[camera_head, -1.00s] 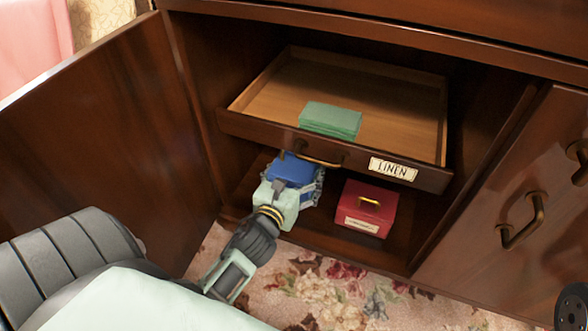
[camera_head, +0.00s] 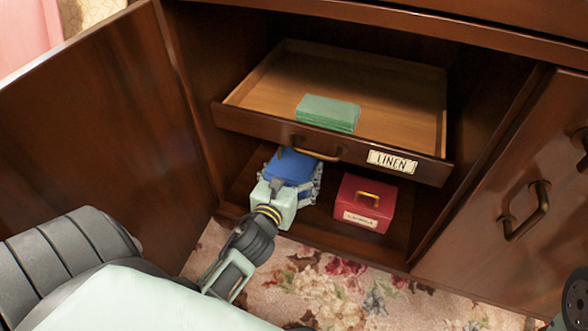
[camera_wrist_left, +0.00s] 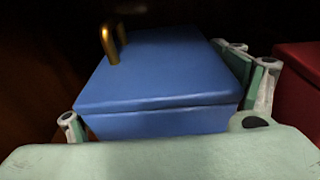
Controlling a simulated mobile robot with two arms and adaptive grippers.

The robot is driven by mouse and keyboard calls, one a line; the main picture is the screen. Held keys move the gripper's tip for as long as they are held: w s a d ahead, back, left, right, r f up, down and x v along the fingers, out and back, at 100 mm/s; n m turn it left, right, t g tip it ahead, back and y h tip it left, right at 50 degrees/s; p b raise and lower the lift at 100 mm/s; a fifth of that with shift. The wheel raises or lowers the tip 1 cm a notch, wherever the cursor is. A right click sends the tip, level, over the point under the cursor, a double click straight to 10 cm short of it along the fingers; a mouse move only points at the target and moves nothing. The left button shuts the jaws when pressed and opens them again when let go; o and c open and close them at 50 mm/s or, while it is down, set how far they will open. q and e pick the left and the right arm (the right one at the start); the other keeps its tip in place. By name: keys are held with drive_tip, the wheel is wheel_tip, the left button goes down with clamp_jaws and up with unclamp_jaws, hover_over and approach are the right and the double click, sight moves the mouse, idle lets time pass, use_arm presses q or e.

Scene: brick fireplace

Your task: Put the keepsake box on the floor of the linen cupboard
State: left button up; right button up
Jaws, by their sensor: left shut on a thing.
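The keepsake box looks to be the blue box (camera_head: 291,166) with a brass handle, low inside the open linen cupboard, left of a red box. My left gripper (camera_head: 293,187) is shut on it, with fingers along its sides. In the left wrist view the blue box (camera_wrist_left: 160,75) fills the middle between the fingers. The cupboard floor (camera_head: 322,224) shows in front of the boxes. I cannot tell whether the blue box touches the floor. The right gripper is not clearly in view; only a bit of my right arm shows at the lower right edge.
A red box (camera_head: 364,212) with a brass handle and label stands on the cupboard floor at the right. Above, a pulled-out drawer (camera_head: 390,110) labelled LINEN holds green folded cloth (camera_head: 328,112) and overhangs the blue box. The open door (camera_head: 100,100) stands at left.

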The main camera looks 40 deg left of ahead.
use_arm(q)
drive_tip(key=shift+f, duration=0.1)
drive_tip(key=o, duration=1.4)
drive_tip(key=shift+o, duration=0.6)
drive_tip(key=shift+f, duration=0.15)
